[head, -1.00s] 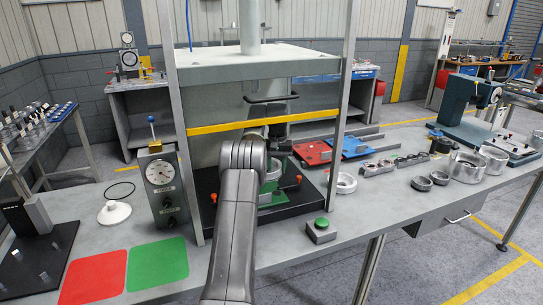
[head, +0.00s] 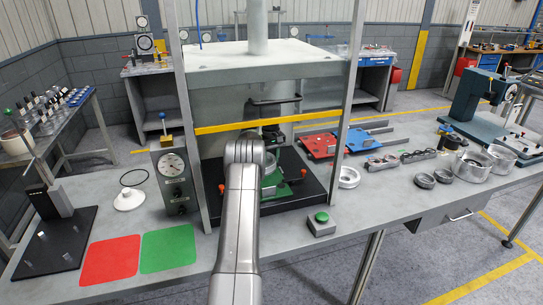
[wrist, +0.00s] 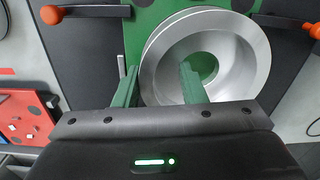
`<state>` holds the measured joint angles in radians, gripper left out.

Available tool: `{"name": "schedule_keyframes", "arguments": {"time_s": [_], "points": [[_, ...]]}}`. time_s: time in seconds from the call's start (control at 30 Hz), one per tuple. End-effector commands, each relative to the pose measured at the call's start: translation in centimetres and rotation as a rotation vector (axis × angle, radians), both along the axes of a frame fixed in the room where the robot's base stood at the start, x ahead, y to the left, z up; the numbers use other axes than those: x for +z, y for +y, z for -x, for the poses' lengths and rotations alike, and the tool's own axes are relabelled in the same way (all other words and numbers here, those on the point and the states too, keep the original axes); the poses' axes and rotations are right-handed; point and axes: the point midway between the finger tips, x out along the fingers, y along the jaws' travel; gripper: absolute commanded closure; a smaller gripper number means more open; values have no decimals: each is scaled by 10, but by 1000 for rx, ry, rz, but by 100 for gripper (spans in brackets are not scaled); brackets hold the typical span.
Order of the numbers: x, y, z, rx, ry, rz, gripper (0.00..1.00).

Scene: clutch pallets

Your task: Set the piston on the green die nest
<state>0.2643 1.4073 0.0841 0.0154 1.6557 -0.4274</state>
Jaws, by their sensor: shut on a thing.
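The piston (wrist: 235,45) is a silver metal ring with an open centre, in the wrist view. My gripper (wrist: 160,88) has green fingers and is shut on the near left wall of the piston, one finger outside and one inside. The green die nest (wrist: 100,12) lies under the piston, and its green shows through the hole. I cannot tell whether the piston touches the nest or is just above it. In the head view the piston (head: 270,163) and the nest (head: 272,180) are partly hidden behind my arm.
The nest sits on a black base with orange knobs (head: 303,173) inside a press frame with posts and a yellow bar (head: 268,123). A green button box (head: 320,224) stands in front. Silver rings (head: 349,177) and red and blue plates (head: 351,145) lie right.

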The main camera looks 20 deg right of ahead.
Motion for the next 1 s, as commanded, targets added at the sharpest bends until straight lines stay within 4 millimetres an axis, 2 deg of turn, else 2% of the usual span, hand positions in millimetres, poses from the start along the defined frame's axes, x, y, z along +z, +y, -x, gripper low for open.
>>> {"name": "schedule_keyframes", "arguments": {"time_s": [0.53,1.0], "points": [[-48,0,0,-2,-1,1,100],[-56,0,0,-2,-1,1,100]]}}
